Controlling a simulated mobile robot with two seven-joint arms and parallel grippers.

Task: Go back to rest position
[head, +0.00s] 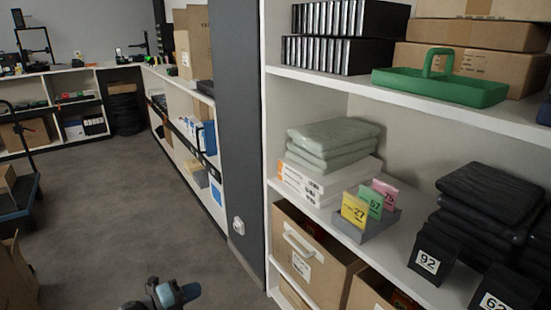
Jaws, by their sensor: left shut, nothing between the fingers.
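My left gripper (172,293) shows at the bottom edge of the head view, left of centre, low over the grey floor. It is dark with a blue-grey part and is shut with nothing in it. It is apart from the white shelf unit on the right. Most of the left arm is cut off by the frame. My right gripper is not in view.
The white shelf unit (270,140) on the right holds a green tray (440,89), cartons, number cards (355,211) and dark stacks. A dark pillar (238,120) stands beside it. A blue cart (18,200) is at left. The grey floor (120,200) between is clear.

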